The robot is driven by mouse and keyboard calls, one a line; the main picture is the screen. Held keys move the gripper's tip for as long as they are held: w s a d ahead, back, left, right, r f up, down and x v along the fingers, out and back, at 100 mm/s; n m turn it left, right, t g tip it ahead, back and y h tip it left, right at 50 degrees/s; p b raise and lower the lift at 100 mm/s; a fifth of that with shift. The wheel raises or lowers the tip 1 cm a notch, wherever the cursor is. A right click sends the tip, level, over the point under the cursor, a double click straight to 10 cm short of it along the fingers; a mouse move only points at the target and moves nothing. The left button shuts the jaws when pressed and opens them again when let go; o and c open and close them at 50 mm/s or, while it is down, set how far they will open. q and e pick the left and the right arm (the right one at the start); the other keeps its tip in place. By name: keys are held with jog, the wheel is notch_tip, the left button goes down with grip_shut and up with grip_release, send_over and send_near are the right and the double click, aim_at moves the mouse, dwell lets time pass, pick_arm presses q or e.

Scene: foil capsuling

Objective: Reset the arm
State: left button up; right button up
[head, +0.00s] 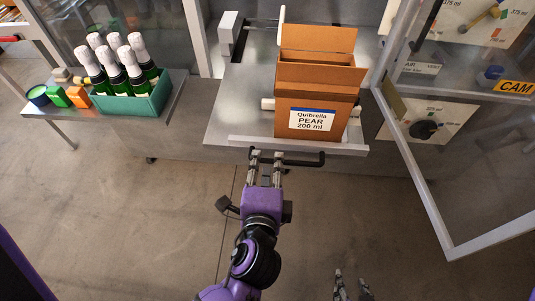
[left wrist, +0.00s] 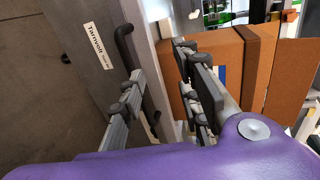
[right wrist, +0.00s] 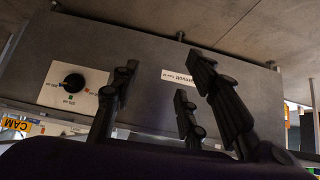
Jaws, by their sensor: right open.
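My left gripper (head: 266,160) is at the black bar handle (head: 305,162) on the front of the metal bench, below the brown box. Its two fingers are apart, and the handle runs by the fingertips; I cannot tell whether they touch it. In the left wrist view, the left gripper (left wrist: 165,75) has its fingers spread, with the handle (left wrist: 130,60) close to one finger and the box beyond the other. My right gripper (head: 352,285) is low in the head view, over the floor. In the right wrist view, the right gripper (right wrist: 165,85) is open and empty, facing the grey panel.
The brown box (head: 305,95), labelled Quibrella PEAR 200 ml, stands open on the metal bench (head: 240,100). A green crate (head: 150,102) of foil-topped bottles is on the left table. An open glazed door (head: 425,190) reaches out at right. The floor in front is clear.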

dwell(0.3)
pick_arm(q)
jog(key=s+a+f+n+g+h, duration=0.2)
jog(key=s+f+n+g, duration=0.15)
jog(key=f+n, duration=0.55)
jog(key=s+a+f+n+g+p, duration=0.1)
jog(key=s+a+f+n, duration=0.3)
jog(key=s+a, duration=0.3)
jog(key=s+a+f+n+g+y+p, duration=0.1)
jog(key=s+a+f+n, duration=0.3)
jog(key=s, duration=0.7)
notch_tip(320, 180, down, 3)
jog(key=a+p, duration=0.1)
jog(key=a, duration=0.1)
jog(key=shift+s+a+r+n+g, duration=0.15)
jog(key=shift+s+a+n+g, duration=0.2)
jog(key=shift+s+a+n, duration=0.05)
pick_arm(e)
jog(key=shift+s+a+r, duration=0.25)
jog(key=shift+a+r, duration=0.05)
jog(key=shift+r, duration=0.15)
jog(key=shift+s+a+r, duration=0.25)
jog(key=shift+r, duration=0.2)
jog(key=shift+w, duration=0.25)
jog(key=shift+w+a+r, duration=0.1)
jog(key=shift+w+r, duration=0.1)
jog(key=shift+w, duration=0.15)
